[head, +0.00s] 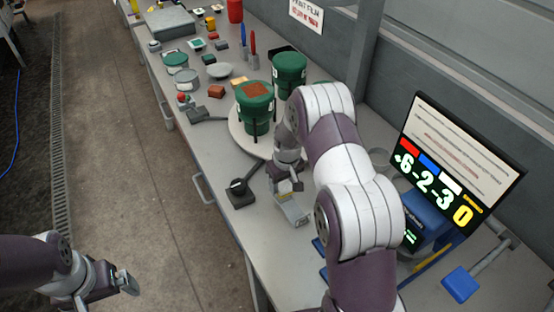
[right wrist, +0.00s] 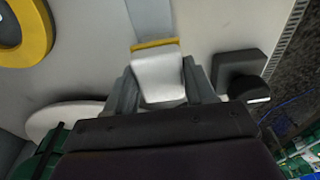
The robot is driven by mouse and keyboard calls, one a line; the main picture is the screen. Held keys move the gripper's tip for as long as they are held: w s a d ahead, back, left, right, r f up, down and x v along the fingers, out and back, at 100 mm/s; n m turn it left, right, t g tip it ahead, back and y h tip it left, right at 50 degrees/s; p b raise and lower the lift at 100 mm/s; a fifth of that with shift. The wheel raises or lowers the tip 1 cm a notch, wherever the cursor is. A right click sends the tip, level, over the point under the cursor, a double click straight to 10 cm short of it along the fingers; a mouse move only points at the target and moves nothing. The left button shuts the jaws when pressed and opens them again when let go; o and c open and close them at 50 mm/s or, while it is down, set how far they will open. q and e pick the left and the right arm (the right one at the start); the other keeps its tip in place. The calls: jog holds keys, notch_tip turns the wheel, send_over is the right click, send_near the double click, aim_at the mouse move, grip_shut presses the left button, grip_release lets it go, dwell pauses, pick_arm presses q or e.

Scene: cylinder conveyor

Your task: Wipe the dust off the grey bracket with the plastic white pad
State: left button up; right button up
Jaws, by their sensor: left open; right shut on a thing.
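My right gripper (head: 287,183) is over the workbench, shut on the white pad (right wrist: 158,76), which has a yellow edge. In the right wrist view the pad sits between the two dark fingers (right wrist: 160,88). A grey piece that looks like the bracket (head: 293,210) lies on the bench just below this gripper in the head view. A grey strip (right wrist: 150,18) beyond the pad may be the same bracket. I cannot tell whether pad and bracket touch, and dust cannot be made out. My left gripper (head: 127,284) is open and empty over the floor.
A black box (head: 240,191) stands left of the right gripper; it also shows in the wrist view (right wrist: 238,72). A screen (head: 455,160) stands at right.

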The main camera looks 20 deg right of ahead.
jog(key=shift+r+p, duration=1.15)
jog(key=shift+r, duration=0.75)
